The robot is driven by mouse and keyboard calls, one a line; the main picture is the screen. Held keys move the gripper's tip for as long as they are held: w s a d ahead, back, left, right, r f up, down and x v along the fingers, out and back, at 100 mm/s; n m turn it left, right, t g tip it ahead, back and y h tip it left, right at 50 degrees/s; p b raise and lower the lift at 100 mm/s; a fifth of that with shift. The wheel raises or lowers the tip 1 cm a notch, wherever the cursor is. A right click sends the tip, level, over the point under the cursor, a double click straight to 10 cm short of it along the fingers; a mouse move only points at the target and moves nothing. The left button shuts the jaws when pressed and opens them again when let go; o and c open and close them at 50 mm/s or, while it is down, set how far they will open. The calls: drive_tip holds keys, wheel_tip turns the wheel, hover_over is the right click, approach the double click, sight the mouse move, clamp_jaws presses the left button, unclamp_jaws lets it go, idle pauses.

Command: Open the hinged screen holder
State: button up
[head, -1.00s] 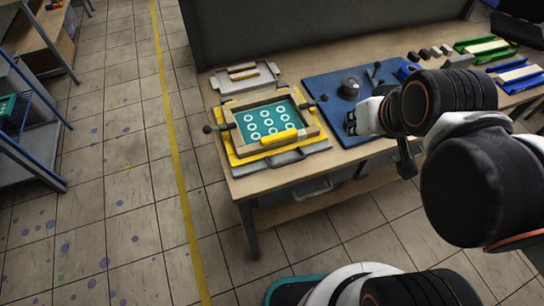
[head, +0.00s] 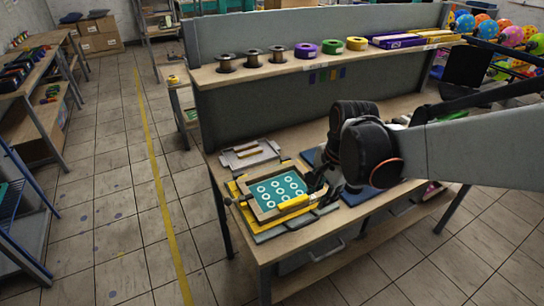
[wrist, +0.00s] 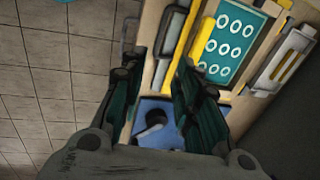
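The hinged screen holder (head: 256,210) is a wooden frame around a teal screen (head: 278,190) with white rings. It lies flat over a yellow and grey base on the table, with a yellow bar (head: 294,203) along its front edge. In the wrist view the teal screen (wrist: 226,45) and the long yellow bar (wrist: 202,45) show at the upper right. My gripper (head: 318,187) is by the holder's right side in the head view. In the wrist view my gripper (wrist: 157,78) has its two fingers apart, with nothing held between them. Whether a finger touches the holder cannot be told.
A grey tray (head: 268,157) with yellow-edged tools lies behind the holder. A blue mat (wrist: 160,112) with a dark knobbed tool (wrist: 154,122) lies beside it. A grey partition (head: 250,120) and a shelf (head: 284,68) with spools stand behind.

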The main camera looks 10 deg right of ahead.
sight(308, 222)
drive_tip(key=shift+m, duration=0.3)
drive_tip(key=b+x, duration=0.5)
drive_tip(key=x, duration=0.9)
drive_tip(key=shift+s+a+f, duration=0.1)
drive_tip(key=shift+a+f, duration=0.1)
drive_tip(key=shift+c, duration=0.2)
clamp_jaws()
